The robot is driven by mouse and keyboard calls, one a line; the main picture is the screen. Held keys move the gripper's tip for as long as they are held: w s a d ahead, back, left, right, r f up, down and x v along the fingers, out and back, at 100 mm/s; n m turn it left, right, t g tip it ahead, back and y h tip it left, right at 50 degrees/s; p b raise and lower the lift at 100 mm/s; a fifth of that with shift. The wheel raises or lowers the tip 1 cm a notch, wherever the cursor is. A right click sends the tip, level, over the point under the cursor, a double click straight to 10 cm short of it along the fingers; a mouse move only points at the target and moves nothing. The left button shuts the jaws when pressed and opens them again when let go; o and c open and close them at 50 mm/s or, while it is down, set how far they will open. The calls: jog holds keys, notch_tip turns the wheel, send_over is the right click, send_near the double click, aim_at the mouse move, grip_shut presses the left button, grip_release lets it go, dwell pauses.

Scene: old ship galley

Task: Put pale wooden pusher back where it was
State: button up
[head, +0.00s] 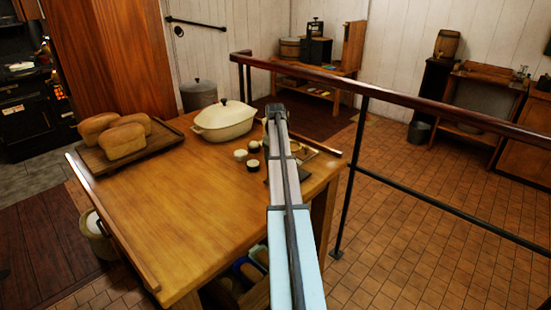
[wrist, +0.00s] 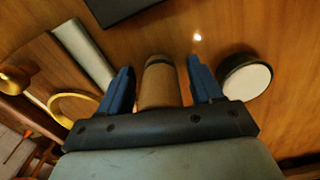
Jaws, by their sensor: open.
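In the wrist view, a tan, cylindrical wooden piece with a dark band near its far end (wrist: 159,84), apparently the pale wooden pusher, lies between the two blue fingers of my gripper (wrist: 160,82). The fingers are open, one on each side of it, with a narrow gap visible at the right. Whether it touches the table cannot be told. In the head view, my arm reaches over the right part of the wooden table (head: 180,215); the arm hides the fingers and the wooden piece there.
A dark, white-topped round cup (wrist: 246,77) stands close to the right finger. A yellow ring (wrist: 73,97) is at the left. On the table are small cups (head: 240,155), a lidded cream pot (head: 223,122) and loaves on a board (head: 148,147). A railing (head: 400,107) runs behind; the table's front left is clear.

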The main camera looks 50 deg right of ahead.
notch_tip(320, 180, up, 12)
jog(key=shift+r, duration=0.15)
dwell(0.6)
